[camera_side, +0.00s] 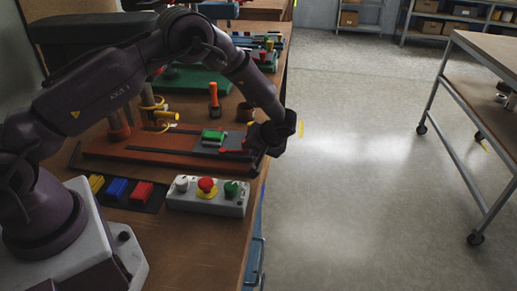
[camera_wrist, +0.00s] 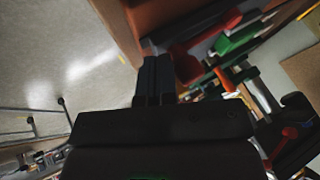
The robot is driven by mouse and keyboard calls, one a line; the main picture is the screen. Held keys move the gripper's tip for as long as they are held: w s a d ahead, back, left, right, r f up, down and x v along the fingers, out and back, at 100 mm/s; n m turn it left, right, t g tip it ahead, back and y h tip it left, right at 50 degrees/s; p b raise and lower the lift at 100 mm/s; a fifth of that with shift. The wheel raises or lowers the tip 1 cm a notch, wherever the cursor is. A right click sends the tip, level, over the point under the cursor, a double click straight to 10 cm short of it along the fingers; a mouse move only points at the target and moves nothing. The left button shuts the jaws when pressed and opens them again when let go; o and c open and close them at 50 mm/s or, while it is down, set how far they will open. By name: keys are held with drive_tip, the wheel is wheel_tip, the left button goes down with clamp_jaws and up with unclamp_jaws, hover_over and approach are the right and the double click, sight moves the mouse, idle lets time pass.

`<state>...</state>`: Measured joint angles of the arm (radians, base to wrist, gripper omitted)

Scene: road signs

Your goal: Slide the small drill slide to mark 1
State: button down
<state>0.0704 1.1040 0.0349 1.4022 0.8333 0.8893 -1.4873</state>
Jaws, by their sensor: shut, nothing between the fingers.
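A brown-red board (camera_side: 110,151) with dark rails lies on the workbench. On its right part is a grey plate with a green block (camera_side: 213,136) and a red lever (camera_side: 232,150), which looks like the drill slide. Mark 1 cannot be read. My gripper (camera_side: 277,140) is at the right end of the board by the bench edge, partly hidden by my wrist. In the wrist view its fingers (camera_wrist: 154,68) are together and empty, beside a red part (camera_wrist: 185,64); I cannot tell whether they touch it.
A button box (camera_side: 207,195) and a tray with yellow, blue and red blocks (camera_side: 116,189) stand in front of the board. An orange-handled tool (camera_side: 214,100) and yellow hooks (camera_side: 161,116) stand behind. Right of the bench is open floor (camera_side: 350,180).

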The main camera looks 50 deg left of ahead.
sight(209, 149)
drive_tip(key=s+a, duration=1.1)
drive_tip(key=shift+s+a, duration=0.4)
drive_tip(key=w+d, duration=0.3)
drive_tip(key=shift+d+r, duration=0.2)
drive_tip(key=shift+d, duration=0.1)
drive_tip(key=v, duration=0.9)
drive_tip(key=s+d+r+m+t+h, duration=0.3)
drive_tip(key=s+d+r+m, duration=0.1)
drive_tip(key=s+r, duration=0.5)
drive_tip(key=s+d+r+m+t+h, duration=0.2)
drive_tip(key=s+d+r+m+h, duration=0.2)
drive_tip(key=s+r, duration=0.6)
wheel_tip(209, 149, up, 5)
drive_tip(key=d+m, duration=0.1)
drive_tip(key=d, duration=0.1)
drive_tip(key=shift+s+d+f+t, duration=0.2)
drive_tip(key=shift+s+d+t, duration=0.05)
drive_tip(key=shift+d+t, duration=0.15)
